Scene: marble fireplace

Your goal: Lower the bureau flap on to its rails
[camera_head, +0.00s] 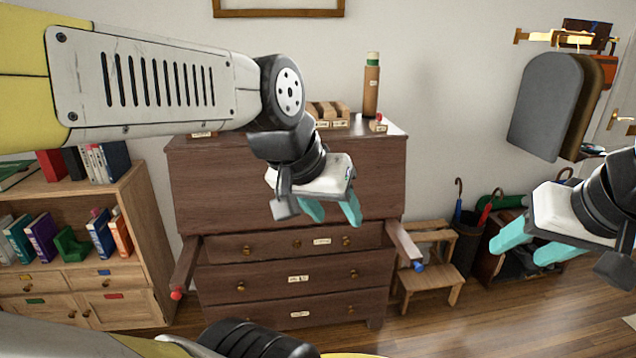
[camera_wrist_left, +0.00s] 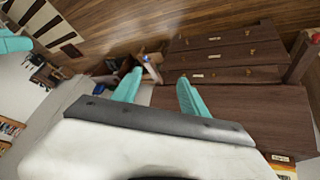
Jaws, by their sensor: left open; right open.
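The dark wooden bureau has its slanted flap (camera_head: 220,190) raised and closed above the drawers; the flap also shows in the left wrist view (camera_wrist_left: 245,115). Both rails stand out in front: the left rail (camera_head: 186,264) has a red knob and the right rail (camera_head: 404,240) a blue one. My left gripper (camera_head: 332,212) is open and empty in front of the flap's right half, and its teal fingers show in the left wrist view (camera_wrist_left: 160,80). My left arm hides part of the flap's top. My right gripper (camera_head: 518,250) is open and empty, right of the bureau.
A low bookcase (camera_head: 140,230) stands left of the bureau. A step stool (camera_head: 430,285) and an umbrella stand (camera_head: 466,240) are to the right. A bottle-like cylinder (camera_head: 371,90) and small boxes (camera_head: 328,112) stand on the bureau top. The floor in front is clear.

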